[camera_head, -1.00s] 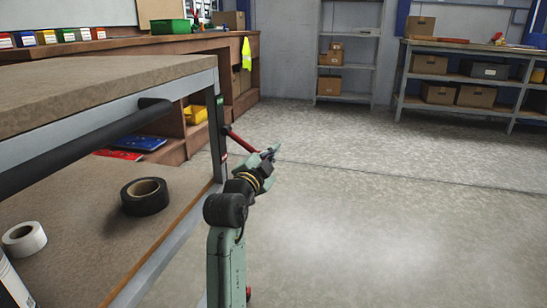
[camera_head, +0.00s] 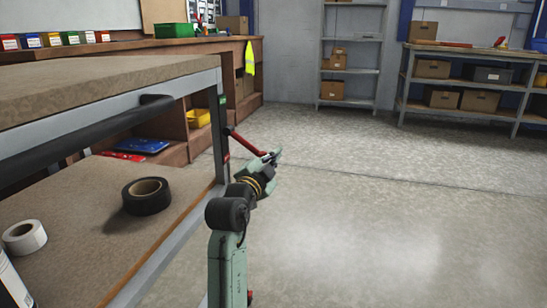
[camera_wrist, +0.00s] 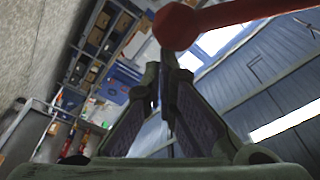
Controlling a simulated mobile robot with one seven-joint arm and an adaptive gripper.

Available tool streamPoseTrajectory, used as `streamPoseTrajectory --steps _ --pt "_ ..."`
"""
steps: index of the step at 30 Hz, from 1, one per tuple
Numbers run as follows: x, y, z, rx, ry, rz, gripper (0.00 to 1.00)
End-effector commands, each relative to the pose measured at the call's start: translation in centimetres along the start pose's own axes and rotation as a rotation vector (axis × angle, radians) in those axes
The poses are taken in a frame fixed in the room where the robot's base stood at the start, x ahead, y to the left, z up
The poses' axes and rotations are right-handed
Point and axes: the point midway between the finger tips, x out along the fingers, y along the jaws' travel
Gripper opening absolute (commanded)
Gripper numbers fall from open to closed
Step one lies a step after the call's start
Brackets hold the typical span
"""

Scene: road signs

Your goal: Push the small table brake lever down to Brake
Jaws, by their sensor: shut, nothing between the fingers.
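The brake lever (camera_head: 247,143) is a red rod pivoted on the near table's leg. It slopes down to the right towards my gripper (camera_head: 274,157). A dark plate on the leg has a green mark (camera_head: 222,99) high up and a red mark (camera_head: 226,157) low down. My gripper is shut and empty, with its fingers at the lever's free end in the head view. In the wrist view the lever's red knob (camera_wrist: 176,27) appears just beyond the closed fingertips (camera_wrist: 168,58). I cannot tell whether they touch.
The small table (camera_head: 130,80) fills the left, with a black bar under its top. Its lower shelf holds black tape (camera_head: 147,208) and white tape (camera_head: 24,248). A workbench (camera_head: 180,46) stands behind it, shelving (camera_head: 347,72) farther back. The floor to the right is clear.

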Motion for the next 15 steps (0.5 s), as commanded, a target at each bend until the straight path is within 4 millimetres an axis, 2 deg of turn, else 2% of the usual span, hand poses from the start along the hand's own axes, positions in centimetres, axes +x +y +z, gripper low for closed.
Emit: streamPoseTrajectory --steps 6,8,15 --pt "2.1 -0.7 -3.6 0.005 0.007 0.0 0.0" --pt "-0.2 -0.4 -2.6 0.002 0.0 -0.005 0.0" --pt "-5.4 -0.4 -2.7 0.002 0.003 -0.004 0.0"
